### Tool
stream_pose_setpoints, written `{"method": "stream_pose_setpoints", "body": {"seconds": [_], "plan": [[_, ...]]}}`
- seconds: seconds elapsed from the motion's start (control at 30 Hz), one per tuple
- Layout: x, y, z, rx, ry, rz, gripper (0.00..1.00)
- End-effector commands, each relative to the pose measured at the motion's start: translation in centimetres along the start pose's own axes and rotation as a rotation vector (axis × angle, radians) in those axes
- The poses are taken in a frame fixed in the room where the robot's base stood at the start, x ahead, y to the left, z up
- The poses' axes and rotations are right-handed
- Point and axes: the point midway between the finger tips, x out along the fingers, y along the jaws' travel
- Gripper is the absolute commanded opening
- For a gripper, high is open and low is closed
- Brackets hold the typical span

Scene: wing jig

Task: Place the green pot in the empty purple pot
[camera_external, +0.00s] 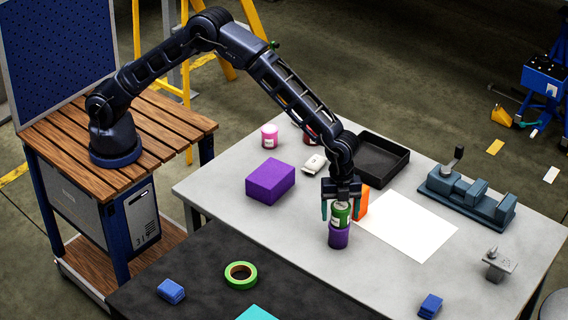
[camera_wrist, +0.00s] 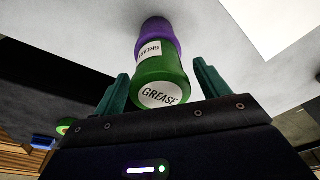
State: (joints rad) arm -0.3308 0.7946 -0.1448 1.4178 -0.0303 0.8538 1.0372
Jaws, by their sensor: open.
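The green pot (camera_external: 342,212), with a white label, stands upright on the purple pot (camera_external: 339,236) on the grey table. In the wrist view the green pot (camera_wrist: 162,82) is near the camera, with "GREASE" on its end, and the purple pot (camera_wrist: 158,32) lies beyond it. The green pot seems to sit in or on the purple pot's mouth; how deep I cannot tell. My gripper (camera_external: 341,212) is above and around the green pot. Its teal fingers (camera_wrist: 160,88) are open, one on each side of the green pot, with gaps visible.
A purple block (camera_external: 270,181) lies left of the pots, and an orange block (camera_external: 362,202) is close behind them. A white sheet (camera_external: 410,226), a black tray (camera_external: 382,158) and a vise (camera_external: 468,194) are to the right. A pink pot (camera_external: 269,136) stands farther back.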

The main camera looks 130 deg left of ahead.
Motion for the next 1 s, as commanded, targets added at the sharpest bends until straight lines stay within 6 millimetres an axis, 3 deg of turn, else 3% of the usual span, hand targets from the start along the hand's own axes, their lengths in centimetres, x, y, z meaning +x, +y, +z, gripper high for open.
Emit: {"method": "stream_pose_setpoints", "body": {"seconds": [0.5,1.0], "plan": [[-9.2,-0.1,0.0,-0.001,0.001,-0.003,0.74],[-12.6,0.8,-0.1,-0.008,-0.001,-0.007,0.74]]}}
